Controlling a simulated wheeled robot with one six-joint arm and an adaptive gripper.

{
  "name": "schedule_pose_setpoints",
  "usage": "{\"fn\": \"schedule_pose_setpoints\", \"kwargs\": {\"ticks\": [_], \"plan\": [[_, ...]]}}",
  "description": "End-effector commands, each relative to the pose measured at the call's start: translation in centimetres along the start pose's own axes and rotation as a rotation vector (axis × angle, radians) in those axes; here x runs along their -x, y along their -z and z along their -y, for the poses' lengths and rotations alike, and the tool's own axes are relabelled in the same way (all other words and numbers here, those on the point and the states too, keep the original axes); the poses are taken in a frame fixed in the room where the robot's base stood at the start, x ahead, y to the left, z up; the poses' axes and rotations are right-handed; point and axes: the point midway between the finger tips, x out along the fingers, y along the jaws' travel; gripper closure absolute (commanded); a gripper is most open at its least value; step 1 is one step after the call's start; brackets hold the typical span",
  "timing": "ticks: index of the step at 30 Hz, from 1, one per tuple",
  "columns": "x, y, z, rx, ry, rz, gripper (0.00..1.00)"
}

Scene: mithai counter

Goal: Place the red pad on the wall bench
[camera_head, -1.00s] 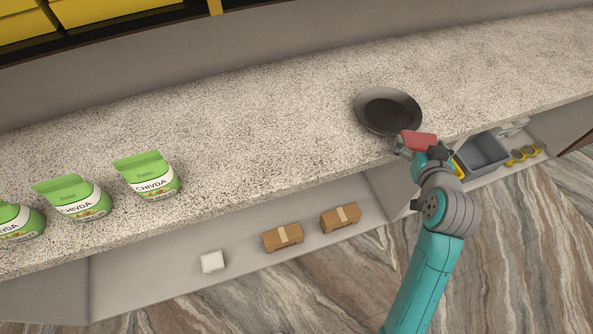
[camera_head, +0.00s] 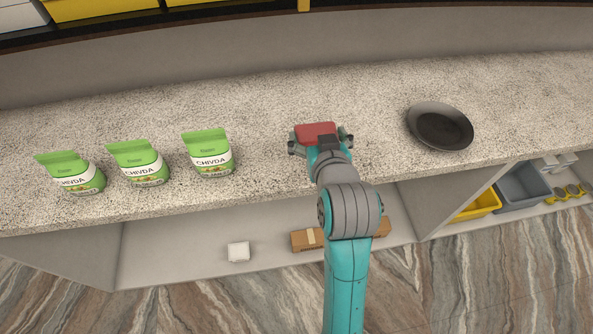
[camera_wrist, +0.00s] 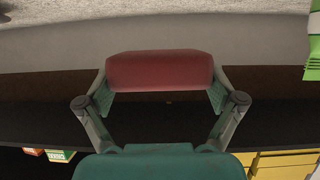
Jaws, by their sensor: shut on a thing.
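The red pad (camera_head: 317,132) is a small red block held between the fingers of my gripper (camera_head: 320,143). In the wrist view the red pad (camera_wrist: 160,71) spans the gap between both fingers of my gripper (camera_wrist: 160,90). In the head view the pad appears over the speckled wall bench (camera_head: 270,110), between the green bags and the dark pan. I cannot tell whether it touches the top. My gripper hides part of the pad's near side.
Several green CHIVDA bags, the nearest one (camera_head: 209,153), stand left on the bench. A dark pan (camera_head: 440,127) lies to the right. The shelf below holds brown boxes (camera_head: 307,240), a white box (camera_head: 238,251) and a grey bin (camera_head: 522,186). Bench space around the gripper is clear.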

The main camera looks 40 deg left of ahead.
Motion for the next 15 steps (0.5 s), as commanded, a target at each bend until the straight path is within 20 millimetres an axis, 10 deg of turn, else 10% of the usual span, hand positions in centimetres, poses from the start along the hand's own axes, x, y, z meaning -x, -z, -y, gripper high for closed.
{"fn": "schedule_pose_setpoints", "kwargs": {"ticks": [15], "plan": [[0.2, 0.4, 2.2, 0.01, 0.028, -0.001, 0.47]]}}
